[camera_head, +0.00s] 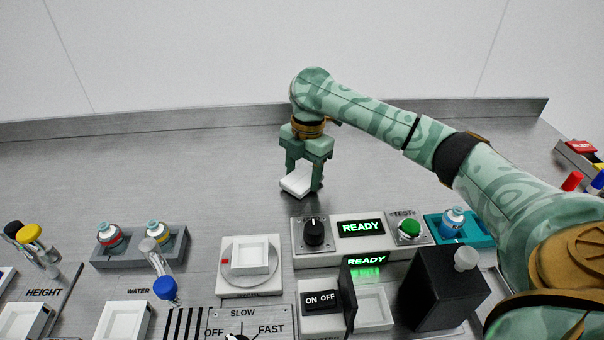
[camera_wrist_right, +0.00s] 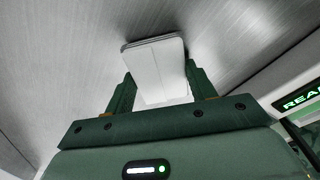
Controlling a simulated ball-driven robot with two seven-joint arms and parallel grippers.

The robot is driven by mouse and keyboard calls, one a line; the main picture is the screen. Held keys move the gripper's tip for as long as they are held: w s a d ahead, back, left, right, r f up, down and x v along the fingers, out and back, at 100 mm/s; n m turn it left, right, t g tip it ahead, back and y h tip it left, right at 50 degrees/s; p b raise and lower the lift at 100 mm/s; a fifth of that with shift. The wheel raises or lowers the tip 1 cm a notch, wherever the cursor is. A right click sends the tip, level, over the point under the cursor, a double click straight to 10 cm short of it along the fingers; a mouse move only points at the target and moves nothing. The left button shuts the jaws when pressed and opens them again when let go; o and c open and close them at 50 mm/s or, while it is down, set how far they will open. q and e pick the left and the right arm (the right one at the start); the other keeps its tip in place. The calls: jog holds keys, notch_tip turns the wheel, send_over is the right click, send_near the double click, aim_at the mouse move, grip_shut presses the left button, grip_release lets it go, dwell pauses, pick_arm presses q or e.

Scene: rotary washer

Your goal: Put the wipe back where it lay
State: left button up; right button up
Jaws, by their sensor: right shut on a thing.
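The wipe is a small white folded pad (camera_head: 297,183) between the fingers of my right gripper (camera_head: 303,180), over the bare metal bench behind the panel with the black knob. In the right wrist view the wipe (camera_wrist_right: 158,70) sits between the two green fingers of the right gripper (camera_wrist_right: 160,88), which are shut on it. I cannot tell whether the wipe touches the bench. My left gripper is not in view.
The metal bench (camera_head: 200,165) is clear around the gripper. A raised metal edge (camera_head: 180,120) runs along the back.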

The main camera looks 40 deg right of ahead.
aim_at(307, 173)
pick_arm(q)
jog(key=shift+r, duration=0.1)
pick_arm(e)
jog(key=shift+f, duration=0.1)
jog(key=o, duration=0.9)
pick_arm(q)
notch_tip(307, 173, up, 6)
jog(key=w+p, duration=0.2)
jog(key=p, duration=0.5)
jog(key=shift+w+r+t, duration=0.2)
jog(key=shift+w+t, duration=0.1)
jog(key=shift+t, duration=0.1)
pick_arm(e)
jog(key=r, duration=0.4)
jog(key=d+r, duration=0.1)
jog(key=r, duration=0.7)
jog(key=shift+w+d+r, duration=0.1)
jog(key=shift+w+d, duration=0.05)
jog(key=shift+d, duration=0.05)
